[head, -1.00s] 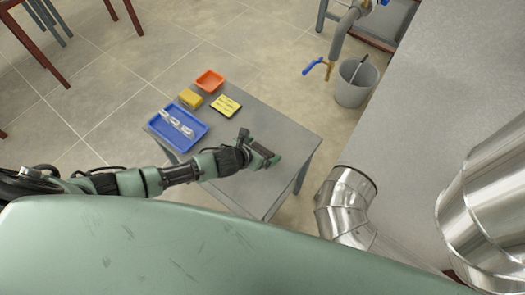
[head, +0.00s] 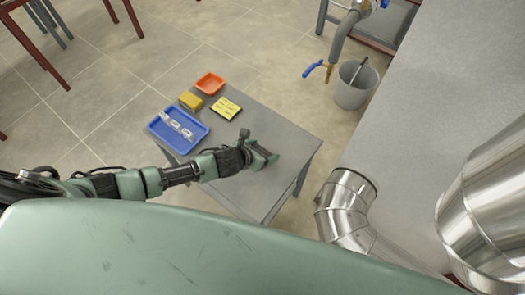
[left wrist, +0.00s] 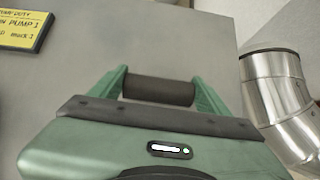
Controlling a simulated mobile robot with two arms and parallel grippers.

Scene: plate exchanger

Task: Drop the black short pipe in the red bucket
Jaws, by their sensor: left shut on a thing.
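The black short pipe (left wrist: 159,91) is a dark cylinder lying crosswise between the green fingers in the left wrist view. My left gripper (head: 268,157) is shut on it, over the right part of the grey table. The same gripper (left wrist: 160,88) shows close up in the left wrist view. The gap between pipe and table top is hard to judge. No red bucket shows in these views. A grey bucket (head: 352,91) with a dark stick in it stands on the floor at the upper right. My right gripper is not in view.
The grey table (head: 283,123) bears a blue tray (head: 156,127) with pale parts, a yellow block (head: 190,100), an orange-red tray (head: 210,83) and a yellow sign (head: 227,108). A metal duct elbow (head: 343,205) stands right of the table. A valved pipe (head: 342,35) hangs near the bucket.

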